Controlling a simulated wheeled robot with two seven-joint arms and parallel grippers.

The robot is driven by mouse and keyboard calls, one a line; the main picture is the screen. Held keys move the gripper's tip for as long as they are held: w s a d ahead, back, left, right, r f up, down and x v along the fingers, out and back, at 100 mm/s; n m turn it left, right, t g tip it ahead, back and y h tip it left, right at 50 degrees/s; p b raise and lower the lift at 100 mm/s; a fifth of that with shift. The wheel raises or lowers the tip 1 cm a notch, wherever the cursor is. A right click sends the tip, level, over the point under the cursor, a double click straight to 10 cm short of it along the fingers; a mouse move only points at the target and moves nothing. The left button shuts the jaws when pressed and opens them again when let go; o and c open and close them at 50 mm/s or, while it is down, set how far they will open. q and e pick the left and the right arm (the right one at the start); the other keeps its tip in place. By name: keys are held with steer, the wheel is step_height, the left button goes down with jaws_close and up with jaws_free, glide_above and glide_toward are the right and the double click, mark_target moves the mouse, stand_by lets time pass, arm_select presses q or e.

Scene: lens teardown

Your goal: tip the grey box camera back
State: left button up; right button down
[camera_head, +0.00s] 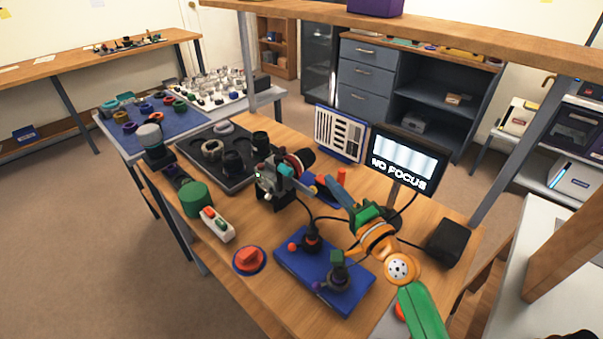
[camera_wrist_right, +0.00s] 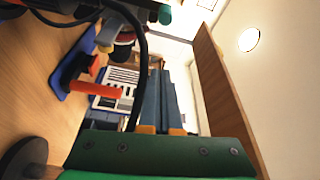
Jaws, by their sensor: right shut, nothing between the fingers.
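The grey box camera (camera_head: 268,180) stands on the wooden bench, near its middle, in the head view. It is a small grey box with a green light, on a dark mount. A dark round lens with a reddish ring sits just behind it to the right. My right gripper (camera_head: 323,183) reaches in from the lower right, with its fingers to the right of the camera and apart from it. Its blue-grey fingers (camera_wrist_right: 162,88) are close together and empty in the right wrist view. My left gripper is not in view.
A monitor (camera_head: 403,163) reading "NO FOCUS" and a striped test chart (camera_head: 341,134) stand behind. A dark tray (camera_head: 232,181) of lens parts lies left. A blue base with joysticks (camera_head: 292,262) and a red button (camera_head: 249,259) sit in front. A black cable arches beside my right gripper.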

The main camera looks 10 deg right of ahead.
steer(key=b, duration=0.1)
glide_above(312, 187)
steer(key=shift+r, duration=0.25)
arm_select(q)
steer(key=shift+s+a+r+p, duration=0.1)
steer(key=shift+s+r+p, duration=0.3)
steer(key=shift+p, duration=0.65)
arm_select(e)
steer(key=a, duration=0.2)
steer(key=s+a, duration=0.1)
steer(key=shift+s+a+f, duration=0.2)
steer(key=shift+a, duration=0.15)
